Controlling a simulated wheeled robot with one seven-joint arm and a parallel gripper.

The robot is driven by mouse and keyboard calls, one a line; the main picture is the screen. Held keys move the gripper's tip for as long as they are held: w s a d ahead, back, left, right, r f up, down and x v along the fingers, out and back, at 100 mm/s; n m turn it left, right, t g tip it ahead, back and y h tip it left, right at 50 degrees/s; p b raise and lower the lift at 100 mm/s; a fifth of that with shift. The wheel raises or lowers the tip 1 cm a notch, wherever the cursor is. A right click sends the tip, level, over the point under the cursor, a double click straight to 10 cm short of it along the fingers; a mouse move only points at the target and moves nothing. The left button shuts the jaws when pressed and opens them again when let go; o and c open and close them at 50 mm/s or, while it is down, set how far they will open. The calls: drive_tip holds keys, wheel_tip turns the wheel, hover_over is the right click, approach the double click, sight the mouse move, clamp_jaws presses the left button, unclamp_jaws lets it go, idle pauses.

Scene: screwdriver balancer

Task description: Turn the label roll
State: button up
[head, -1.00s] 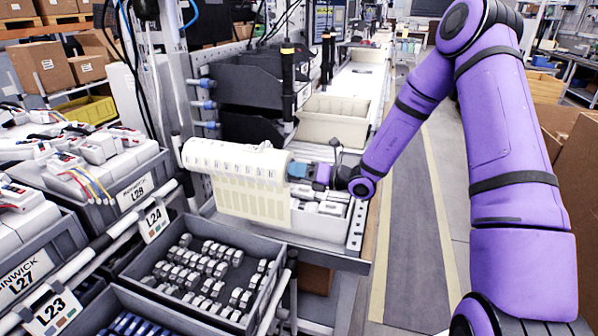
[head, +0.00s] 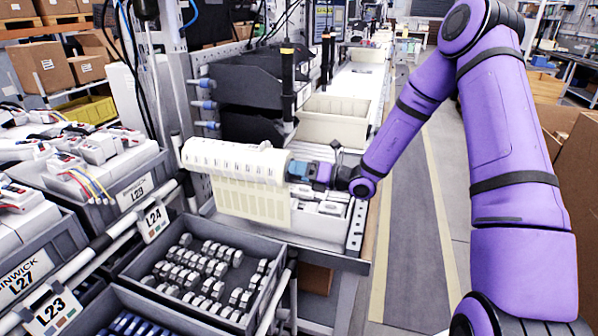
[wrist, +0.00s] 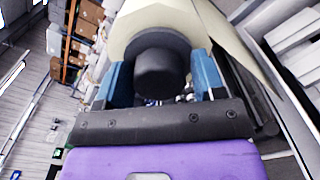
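The cream label roll (head: 225,157) lies sideways at the front of the bench, with a strip of labels (head: 250,202) hanging from it over the near side. In the wrist view the roll (wrist: 182,17) fills the top, with a black round end knob (wrist: 162,72) facing me. My gripper (head: 291,169) is at the roll's right end. In the wrist view its blue fingers (wrist: 162,80) lie on both sides of the knob, seemingly touching it. The far side of the knob is hidden.
A grey bin of metal parts (head: 262,297) stands below the roll. White boxes (head: 325,205) lie under my gripper, and a beige bin (head: 335,120) stands behind. Crates of white devices (head: 80,195) are at the left. The aisle (head: 420,220) at the right is clear.

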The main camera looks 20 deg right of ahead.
drive_tip(key=shift+o, duration=0.6)
drive_tip(key=v, duration=1)
drive_tip(key=shift+s+d, duration=0.25)
drive_tip(key=shift+d, duration=0.05)
drive_tip(key=s+a+r+n+g+h, duration=0.2)
drive_tip(key=s+a+r+n+g, duration=0.25)
drive_tip(key=s+r+n, duration=0.35)
drive_tip(key=s+a+r+n+g+h, duration=0.2)
drive_tip(key=s+a+r+n+g, duration=0.35)
drive_tip(key=n, duration=0.55)
drive_tip(key=s+d+r+n+t+h, duration=0.2)
drive_tip(key=s+d+r+n+h, duration=0.2)
drive_tip(key=s+n, duration=0.3)
drive_tip(key=s+d+r+n+t+h, duration=0.2)
drive_tip(key=s+d+r+n+h, duration=0.2)
drive_tip(key=s, duration=0.7)
wheel_tip(320, 180, up, 3)
drive_tip(key=n+h, duration=0.2)
drive_tip(key=n, duration=0.2)
drive_tip(key=shift+t+h, duration=0.3)
drive_tip(key=shift+t, duration=0.1)
